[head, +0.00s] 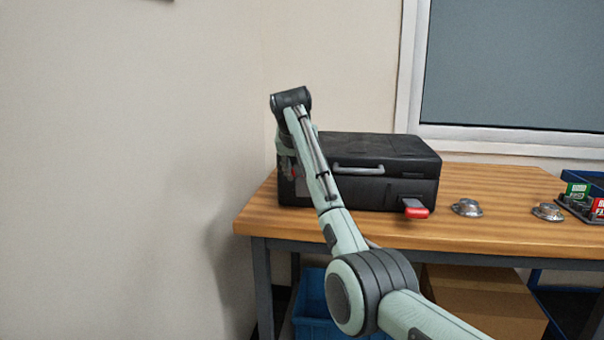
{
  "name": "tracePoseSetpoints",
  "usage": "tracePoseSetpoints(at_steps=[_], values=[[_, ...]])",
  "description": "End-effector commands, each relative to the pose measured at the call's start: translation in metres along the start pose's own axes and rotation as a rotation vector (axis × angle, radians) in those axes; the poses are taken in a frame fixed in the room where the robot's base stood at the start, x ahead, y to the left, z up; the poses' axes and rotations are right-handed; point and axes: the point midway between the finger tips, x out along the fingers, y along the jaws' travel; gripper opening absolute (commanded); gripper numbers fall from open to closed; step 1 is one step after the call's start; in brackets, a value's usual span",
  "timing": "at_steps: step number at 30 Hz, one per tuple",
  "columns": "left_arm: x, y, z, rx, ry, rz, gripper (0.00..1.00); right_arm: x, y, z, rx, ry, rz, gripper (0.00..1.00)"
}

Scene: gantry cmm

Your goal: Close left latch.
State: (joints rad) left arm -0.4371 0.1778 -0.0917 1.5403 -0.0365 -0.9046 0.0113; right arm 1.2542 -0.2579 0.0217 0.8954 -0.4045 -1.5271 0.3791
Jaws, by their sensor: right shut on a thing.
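A black hard case (400,152) with a grey handle (358,169) lies closed on the wooden table. Its right latch (416,209) has a red tip and sticks out from the front. My right arm crosses in front of the left part of the case. My right gripper (287,163) is at the case's left front, mostly hidden behind my forearm. It is shut on the left latch, of which only a bit of red (293,173) shows beside the arm. The left latch's angle cannot be told. My left gripper is not in view.
The wooden table (500,190) also holds two round metal parts (467,208) (547,212) and a dark tray with green and red boxes (578,191) at the right. A blue bin (312,305) and a cardboard box (480,300) are below. A wall is close on the left.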

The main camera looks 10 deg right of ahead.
Motion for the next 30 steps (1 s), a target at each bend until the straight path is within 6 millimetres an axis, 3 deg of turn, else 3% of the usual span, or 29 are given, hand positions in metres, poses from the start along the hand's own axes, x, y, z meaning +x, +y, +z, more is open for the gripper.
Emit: tracePoseSetpoints(at_steps=[12,13,17,18,30], values=[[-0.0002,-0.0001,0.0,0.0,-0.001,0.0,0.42,-0.001,-0.0002,-0.0032,0.002,0.004,-0.003,0.0],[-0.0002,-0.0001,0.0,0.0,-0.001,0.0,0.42,-0.0011,-0.0001,-0.0033,0.002,0.004,-0.003,0.46],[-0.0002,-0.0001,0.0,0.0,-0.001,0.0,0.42,-0.0009,0.0,-0.0027,0.001,0.002,-0.002,0.62],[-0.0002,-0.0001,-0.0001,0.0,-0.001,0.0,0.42,-0.0007,0.0,-0.0024,0.001,0.001,-0.002,0.66],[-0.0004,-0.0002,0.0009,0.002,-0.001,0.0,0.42,-0.0086,-0.0004,-0.0019,0.001,0.0,-0.001,0.66]])
